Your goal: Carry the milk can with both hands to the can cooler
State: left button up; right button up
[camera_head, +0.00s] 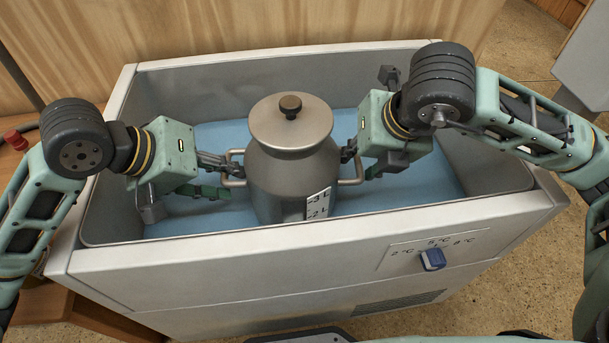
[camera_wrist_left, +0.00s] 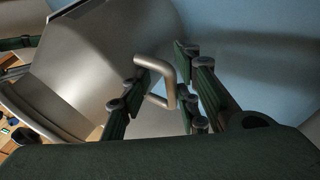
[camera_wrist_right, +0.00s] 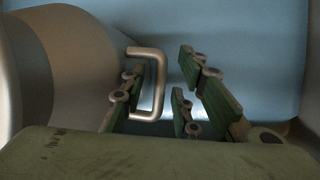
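The grey metal milk can (camera_head: 290,160) stands upright inside the can cooler (camera_head: 330,235), on or in its blue interior. The can has a lid with a dark knob and a numbered label. My left gripper (camera_head: 220,175) is at the can's left handle. In the left wrist view the handle (camera_wrist_left: 167,75) lies between its parted fingers. My right gripper (camera_head: 357,165) is at the can's right handle. In the right wrist view that handle (camera_wrist_right: 155,85) lies beside the left finger, with a gap to the other finger. Both grippers look open. The can's base is partly hidden by the front wall.
The cooler's raised walls surround the can and both grippers. A blue knob (camera_head: 432,260) with temperature marks is on the front. A wooden wall (camera_head: 250,25) stands behind. Blue interior space is free on both sides of the can.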

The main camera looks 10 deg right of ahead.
jog(key=s+r+p, duration=0.2)
jog(key=r+p, duration=1.1)
jog(key=r, duration=0.6)
jog(key=s+d+r+p, duration=0.1)
jog(key=s+r+p, duration=0.2)
jog(key=r+p, duration=1.1)
notch_tip(320, 180, up, 6)
jog(key=shift+d+f, duration=0.15)
jog(key=shift+d, duration=0.1)
jog(key=shift+p, duration=0.3)
notch_tip(320, 180, up, 10)
jog(key=p, duration=0.9)
jog(key=shift+p, duration=0.35)
jog(key=shift+w+f, duration=0.1)
